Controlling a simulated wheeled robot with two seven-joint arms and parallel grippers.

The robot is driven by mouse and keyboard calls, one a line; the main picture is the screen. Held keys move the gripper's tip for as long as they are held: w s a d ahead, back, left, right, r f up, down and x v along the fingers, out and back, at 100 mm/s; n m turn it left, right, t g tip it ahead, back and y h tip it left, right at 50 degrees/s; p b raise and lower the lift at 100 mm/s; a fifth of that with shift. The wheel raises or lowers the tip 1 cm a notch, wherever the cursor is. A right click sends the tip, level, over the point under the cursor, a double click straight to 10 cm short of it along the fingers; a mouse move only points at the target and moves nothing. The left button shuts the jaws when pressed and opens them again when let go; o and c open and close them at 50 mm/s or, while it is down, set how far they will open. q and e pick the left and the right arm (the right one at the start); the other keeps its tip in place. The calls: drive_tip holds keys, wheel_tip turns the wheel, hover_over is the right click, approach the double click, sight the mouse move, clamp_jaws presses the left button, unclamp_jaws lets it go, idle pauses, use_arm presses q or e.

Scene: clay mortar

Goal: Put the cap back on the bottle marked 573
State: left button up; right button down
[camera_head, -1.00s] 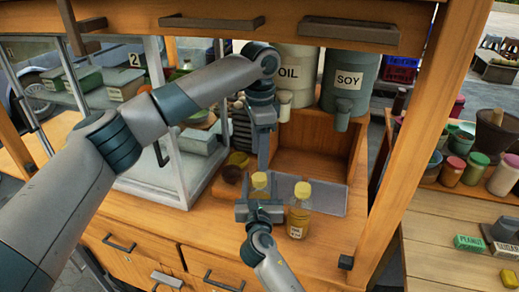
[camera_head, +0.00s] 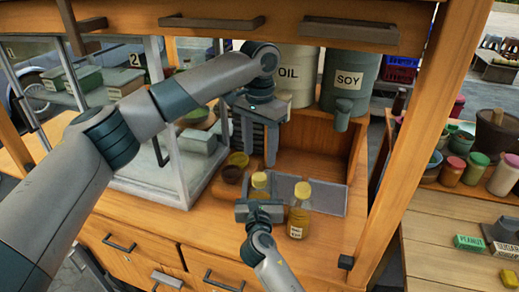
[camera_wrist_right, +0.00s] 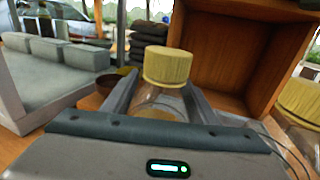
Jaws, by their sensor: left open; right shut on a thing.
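A bottle with a yellow cap (camera_head: 260,180) stands in my right gripper (camera_head: 258,203), whose fingers are shut around its clear body. In the right wrist view the cap (camera_wrist_right: 168,66) sits on top of this bottle (camera_wrist_right: 159,103) and looks level. My right gripper hides the lower part and any number on it. My left gripper (camera_head: 259,160) is open and empty just above the cap, fingers pointing down and apart from it. A second yellow-capped bottle (camera_head: 299,212) stands just right; its small label is too small to read. Its cap also shows in the right wrist view (camera_wrist_right: 302,97).
A brown bowl (camera_head: 231,175) and a yellow bowl (camera_head: 238,159) stand left of the bottles by the glass case (camera_head: 178,186). Grey flat panels (camera_head: 328,198) lie behind. OIL (camera_head: 290,76) and SOY (camera_head: 348,80) containers stand above the wooden nook.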

sight(259, 176)
use_arm(q)
drive_tip(key=shift+f, duration=0.1)
drive_tip(key=shift+f, duration=3.9)
drive_tip(key=c, duration=1.1)
drive_tip(key=o, duration=1.3)
drive_tip(key=shift+c, duration=0.2)
wheel_tip(259, 176, up, 12)
